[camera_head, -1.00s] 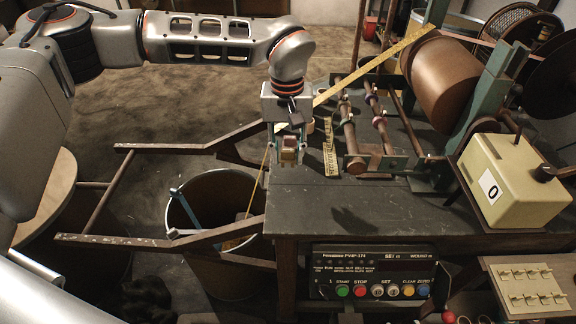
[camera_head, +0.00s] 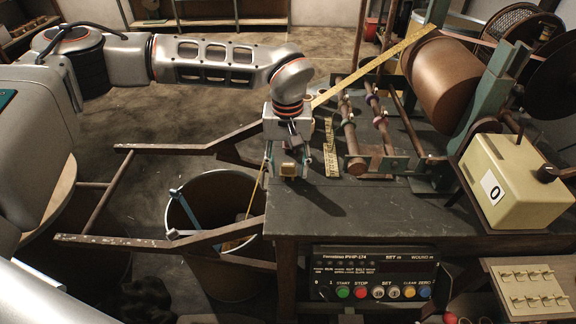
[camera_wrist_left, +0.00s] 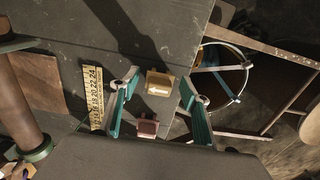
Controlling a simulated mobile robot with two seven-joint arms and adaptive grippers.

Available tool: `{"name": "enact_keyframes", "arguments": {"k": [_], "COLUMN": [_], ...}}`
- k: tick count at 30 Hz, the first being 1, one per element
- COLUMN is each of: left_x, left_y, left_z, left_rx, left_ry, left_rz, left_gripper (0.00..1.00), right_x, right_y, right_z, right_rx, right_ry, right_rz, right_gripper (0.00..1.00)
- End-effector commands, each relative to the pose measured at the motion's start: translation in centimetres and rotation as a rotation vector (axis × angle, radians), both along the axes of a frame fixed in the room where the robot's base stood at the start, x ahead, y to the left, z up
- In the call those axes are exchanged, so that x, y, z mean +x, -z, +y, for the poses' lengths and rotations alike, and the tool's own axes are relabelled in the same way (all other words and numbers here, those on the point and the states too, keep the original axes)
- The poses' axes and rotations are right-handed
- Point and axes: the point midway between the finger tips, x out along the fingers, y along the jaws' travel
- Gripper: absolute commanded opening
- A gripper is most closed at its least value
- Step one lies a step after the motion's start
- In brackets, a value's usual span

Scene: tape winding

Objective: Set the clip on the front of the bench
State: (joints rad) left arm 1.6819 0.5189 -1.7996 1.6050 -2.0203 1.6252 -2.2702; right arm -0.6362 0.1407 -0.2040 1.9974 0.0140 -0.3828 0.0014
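The clip (camera_head: 289,169) is a small tan block low between the fingers of my left gripper (camera_head: 288,172), at the bench's left end. In the left wrist view the tan block (camera_wrist_left: 159,84) bears a white arrow, and a dark red piece (camera_wrist_left: 147,126) sits nearer the palm. I cannot tell whether the two are joined. The green fingers of my left gripper (camera_wrist_left: 159,78) stand on both sides of the block with narrow gaps, so it looks open around it. The bench (camera_head: 380,212) has a dark top. My right gripper is not in view.
A measuring strip (camera_head: 331,148) and roller rods (camera_head: 384,130) lie right of the gripper. A cream counter box (camera_head: 515,185) stands at the bench's right. The bench's front middle is clear.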

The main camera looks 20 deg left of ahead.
Motion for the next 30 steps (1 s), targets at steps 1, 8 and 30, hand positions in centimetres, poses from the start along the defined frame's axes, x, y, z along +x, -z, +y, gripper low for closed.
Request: {"name": "enact_keyframes", "arguments": {"k": [1, 8, 30], "left_x": [0.0, 0.0, 0.0], "left_y": [0.0, -0.4, -11.9], "left_z": [0.0, 0.0, 0.1], "left_rx": [0.0, -0.001, 0.0], "left_ry": [0.0, 0.0, 0.001], "left_rz": [0.0, -0.001, -0.001], "left_gripper": [0.46, 0.46, 0.46], "right_x": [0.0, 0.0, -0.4], "right_y": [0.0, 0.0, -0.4], "right_z": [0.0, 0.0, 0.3], "right_rx": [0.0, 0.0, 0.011], "right_ry": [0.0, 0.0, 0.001], "right_rz": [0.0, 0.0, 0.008], "right_gripper": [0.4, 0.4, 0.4]}}
